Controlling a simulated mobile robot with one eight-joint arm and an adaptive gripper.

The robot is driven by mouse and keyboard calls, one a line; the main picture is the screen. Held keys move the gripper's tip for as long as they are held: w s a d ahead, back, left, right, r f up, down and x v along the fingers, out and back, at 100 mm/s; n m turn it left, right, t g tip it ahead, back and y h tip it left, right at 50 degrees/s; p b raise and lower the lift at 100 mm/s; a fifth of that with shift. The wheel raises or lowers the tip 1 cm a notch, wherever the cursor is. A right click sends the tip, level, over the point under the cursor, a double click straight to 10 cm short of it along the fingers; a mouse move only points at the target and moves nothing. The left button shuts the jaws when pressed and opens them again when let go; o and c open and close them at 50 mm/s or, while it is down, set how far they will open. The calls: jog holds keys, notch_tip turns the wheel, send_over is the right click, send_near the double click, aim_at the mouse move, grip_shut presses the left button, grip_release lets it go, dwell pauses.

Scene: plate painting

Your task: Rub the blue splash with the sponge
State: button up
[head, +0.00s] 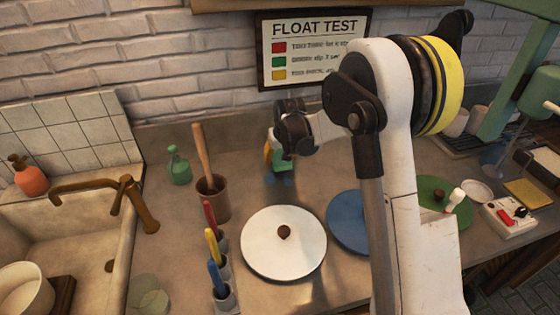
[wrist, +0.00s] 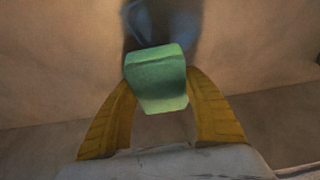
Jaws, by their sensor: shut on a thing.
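My gripper (head: 275,156) is at the back of the counter, below the wall. Its yellow fingers are shut on a green sponge (wrist: 157,80), one finger on each side, in the wrist view. The sponge also shows in the head view (head: 282,166), partly hidden by the gripper. The blue splash (head: 288,180) is on the counter just under the sponge. In the wrist view the blue splash (wrist: 182,28) shows beyond the sponge, partly covered by it and by a dark shadow. I cannot tell whether the sponge touches the counter.
A white disc (head: 262,252) with a brown knob lies in front, and a blue disc (head: 345,218) is partly behind my arm. A brown cup (head: 214,202) with a wooden handle and a green bottle (head: 179,167) stand to the left. The back wall is close behind.

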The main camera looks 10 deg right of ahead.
jog(key=shift+w+r+p, duration=0.15)
jog(key=shift+r+p, duration=0.3)
jog(key=shift+r, duration=0.35)
jog(key=shift+r+p, duration=1)
jog(key=shift+r, duration=0.65)
